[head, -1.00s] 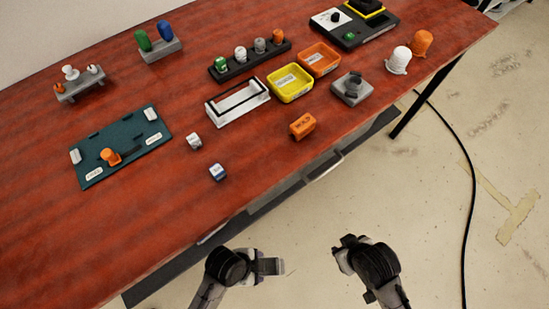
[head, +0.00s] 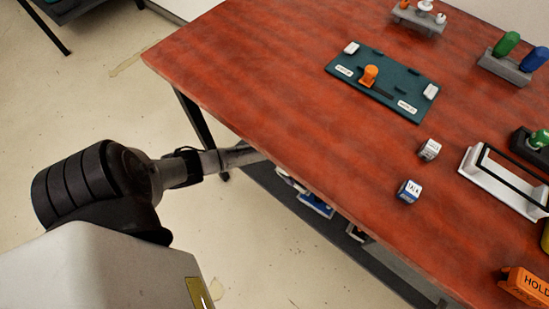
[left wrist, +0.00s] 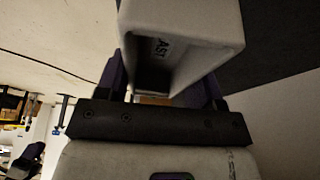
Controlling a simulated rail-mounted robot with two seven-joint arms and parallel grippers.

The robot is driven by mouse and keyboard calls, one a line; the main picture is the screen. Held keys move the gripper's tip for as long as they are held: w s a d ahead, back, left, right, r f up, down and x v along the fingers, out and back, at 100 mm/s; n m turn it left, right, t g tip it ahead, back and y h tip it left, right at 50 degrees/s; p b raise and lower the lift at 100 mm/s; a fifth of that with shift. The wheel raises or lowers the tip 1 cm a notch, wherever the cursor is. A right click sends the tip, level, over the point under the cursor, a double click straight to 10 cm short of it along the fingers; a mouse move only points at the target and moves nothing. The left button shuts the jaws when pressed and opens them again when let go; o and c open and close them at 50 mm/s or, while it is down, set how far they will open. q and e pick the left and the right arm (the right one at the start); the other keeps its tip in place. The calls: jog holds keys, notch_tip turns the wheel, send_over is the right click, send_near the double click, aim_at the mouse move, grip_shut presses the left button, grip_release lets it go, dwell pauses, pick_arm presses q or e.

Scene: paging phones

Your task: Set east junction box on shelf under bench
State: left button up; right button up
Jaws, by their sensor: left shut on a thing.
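My left arm reaches in from the left and passes under the near edge of the bench (head: 245,40). Its gripper is hidden by the bench top in the head view. In the left wrist view my left gripper (left wrist: 163,82) is shut on a pale box, the east junction box (left wrist: 205,22), with a label reading "AST" in part. A dark finger shows on each side of it. The dark grey shelf under the bench (head: 338,238) shows below the front edge. I cannot tell whether the box touches the shelf. My right gripper is out of view.
A few blue and white items (head: 315,205) sit on the shelf beneath the edge. On the bench are a green board with an orange knob (head: 369,76), two small labelled cubes (head: 409,191), a white frame (head: 505,182) and an orange HOLD block (head: 527,286).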

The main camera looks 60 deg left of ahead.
pick_arm(q)
jog(key=s+a+f+b, duration=0.1)
jog(key=a+f+b, duration=0.1)
jog(key=a, duration=0.2)
jog(key=s+a+f+b, duration=0.1)
jog(key=a+f+b, duration=0.2)
jog(key=a, duration=0.1)
jog(key=s+a+f+b, duration=0.1)
jog(key=a+f+b, duration=0.1)
jog(key=a, duration=0.1)
jog(key=shift+s+a+f, duration=0.1)
jog(key=shift+a+f, duration=0.05)
jog(key=shift+a, duration=0.25)
notch_tip(320, 180, down, 4)
jog(key=b, duration=0.4)
jog(key=o, duration=1)
jog(key=shift+o, duration=0.2)
